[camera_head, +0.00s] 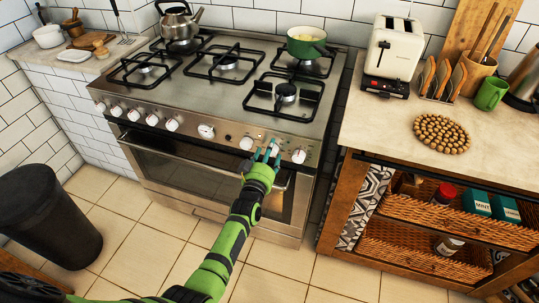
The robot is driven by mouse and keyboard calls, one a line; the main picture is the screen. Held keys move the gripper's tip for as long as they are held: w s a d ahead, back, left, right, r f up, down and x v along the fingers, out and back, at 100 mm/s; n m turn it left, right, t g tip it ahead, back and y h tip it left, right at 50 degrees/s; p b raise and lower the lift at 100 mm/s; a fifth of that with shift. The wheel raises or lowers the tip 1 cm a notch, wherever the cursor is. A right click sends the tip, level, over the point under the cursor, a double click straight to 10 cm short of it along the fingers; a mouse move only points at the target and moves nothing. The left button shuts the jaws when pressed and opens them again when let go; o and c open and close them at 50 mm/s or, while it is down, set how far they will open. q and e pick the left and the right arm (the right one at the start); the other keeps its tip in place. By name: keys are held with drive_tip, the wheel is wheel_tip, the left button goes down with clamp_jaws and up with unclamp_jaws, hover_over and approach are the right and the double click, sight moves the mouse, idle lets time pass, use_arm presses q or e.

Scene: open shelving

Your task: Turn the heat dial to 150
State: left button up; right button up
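The oven (215,168) has a row of white dials along its front panel. My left gripper (266,153) is at the right part of this row, at a white dial (275,146). Its teal fingertips are a little apart and partly cover that dial. I cannot tell whether they grip it or only stand around it. Another white dial (299,156) is just to the right, and one (246,143) is just to the left. The dial markings are too small to read, so the heat setting cannot be told. My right gripper is not in view.
A green pot (306,45) and a kettle (178,24) stand on the hob. The oven's handle bar (205,164) runs below the dials, near my gripper. A wooden counter unit (340,200) stands to the right. A dark bin (48,215) is at the left.

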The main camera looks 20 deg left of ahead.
use_arm(q)
drive_tip(key=shift+s+d+f, duration=0.1)
drive_tip(key=shift+d+f, duration=0.05)
drive_tip(key=s, duration=1.2)
drive_tip(key=shift+r, duration=0.25)
drive_tip(key=shift+d, duration=0.1)
